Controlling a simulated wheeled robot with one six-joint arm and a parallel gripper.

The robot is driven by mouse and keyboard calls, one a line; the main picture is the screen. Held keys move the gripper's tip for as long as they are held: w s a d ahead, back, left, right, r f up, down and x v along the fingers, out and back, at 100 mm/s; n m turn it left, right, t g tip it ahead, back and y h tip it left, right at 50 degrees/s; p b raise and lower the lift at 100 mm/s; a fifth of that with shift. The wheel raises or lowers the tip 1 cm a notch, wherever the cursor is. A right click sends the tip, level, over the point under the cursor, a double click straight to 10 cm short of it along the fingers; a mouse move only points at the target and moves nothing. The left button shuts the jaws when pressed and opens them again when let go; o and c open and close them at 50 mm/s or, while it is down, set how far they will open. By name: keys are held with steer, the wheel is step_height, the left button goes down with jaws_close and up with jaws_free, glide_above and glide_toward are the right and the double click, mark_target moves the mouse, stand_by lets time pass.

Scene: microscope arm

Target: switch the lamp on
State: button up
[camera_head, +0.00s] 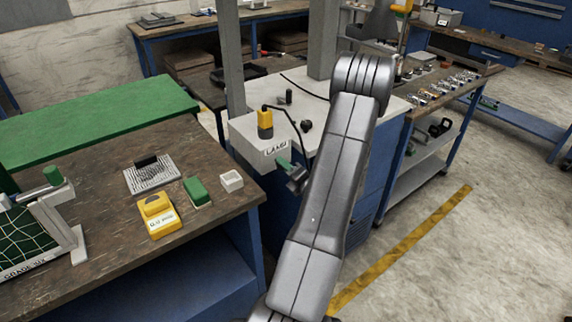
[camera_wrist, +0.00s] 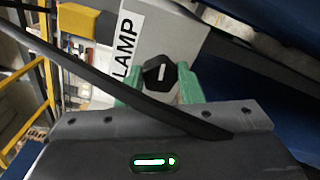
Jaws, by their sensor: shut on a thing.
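The lamp box is a pale grey housing (camera_head: 240,127) with a LAMP label (camera_head: 276,148) on its front. In the wrist view the same label (camera_wrist: 126,45) shows at the upper left. A dark knob (camera_wrist: 159,72) with a white pointer line sits on the box face. The line looks near upright in the wrist view, slightly tilted. My gripper (camera_wrist: 162,85) has its green fingers on either side of the knob and is shut on it. In the head view my gripper (camera_head: 284,164) is at the box front, and the knob is hidden there.
A yellow-and-black plug (camera_head: 265,123) stands on the box, with a black cable (camera_head: 295,122). The cable (camera_wrist: 110,80) crosses in front of my fingers in the wrist view. A wooden bench (camera_head: 100,240) at left holds a yellow device (camera_head: 158,214) and a green block (camera_head: 197,192).

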steer(key=shift+m+p, duration=0.3)
steer(key=shift+m, duration=0.6)
steer(key=o, duration=1)
steer(key=shift+c, duration=0.2)
steer(key=shift+d, duration=0.1)
steer(key=b+v, duration=0.2)
steer(key=v, duration=1.1)
steer(key=shift+s+d+b, duration=0.2)
steer(key=shift+s+b, duration=0.15)
